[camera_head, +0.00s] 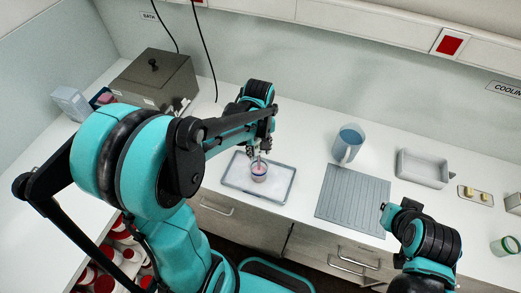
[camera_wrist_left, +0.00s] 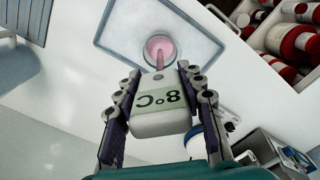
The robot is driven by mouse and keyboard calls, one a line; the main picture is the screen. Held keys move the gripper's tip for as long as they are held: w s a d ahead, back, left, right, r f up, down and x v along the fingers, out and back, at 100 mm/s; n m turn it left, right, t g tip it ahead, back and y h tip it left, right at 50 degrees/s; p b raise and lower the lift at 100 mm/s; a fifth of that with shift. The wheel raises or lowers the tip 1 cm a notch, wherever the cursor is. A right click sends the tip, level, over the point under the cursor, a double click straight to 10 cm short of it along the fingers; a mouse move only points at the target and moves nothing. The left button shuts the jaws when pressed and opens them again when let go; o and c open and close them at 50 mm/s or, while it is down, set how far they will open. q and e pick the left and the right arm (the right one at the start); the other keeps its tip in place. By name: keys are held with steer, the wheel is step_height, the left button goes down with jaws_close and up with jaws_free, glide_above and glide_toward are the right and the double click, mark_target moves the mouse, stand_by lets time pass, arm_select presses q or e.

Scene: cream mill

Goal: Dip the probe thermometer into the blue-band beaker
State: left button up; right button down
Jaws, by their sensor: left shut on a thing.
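My left gripper (camera_head: 257,153) is shut on the probe thermometer (camera_wrist_left: 160,108), a pale body whose display reads 8°C in the left wrist view. Its thin probe points to the beaker (camera_head: 259,173), within the outline of the rim in the left wrist view (camera_wrist_left: 153,38). I cannot tell how deep the tip is. The beaker holds something pink, shows a bluish band in the head view and stands upright on a shallow tray (camera_head: 232,180). My right arm is at the lower right; its fingers do not show.
A grey ribbed mat (camera_head: 352,200) lies right of the tray, with a blue-grey jug (camera_head: 347,144) behind it. A pale bin (camera_head: 422,170) stands farther right. A grey box (camera_head: 152,80) is at the back left. Red-lidded jars (camera_wrist_left: 295,40) sit in a crate.

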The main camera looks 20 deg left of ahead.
arm_select(q)
steer(key=shift+r+p, duration=2.6)
steer(key=shift+r, duration=1.05)
steer(key=shift+f+m, duration=0.1)
steer(key=shift+m, duration=0.7)
steer(key=shift+m+b, duration=0.3)
steer(key=shift+m, duration=1.1)
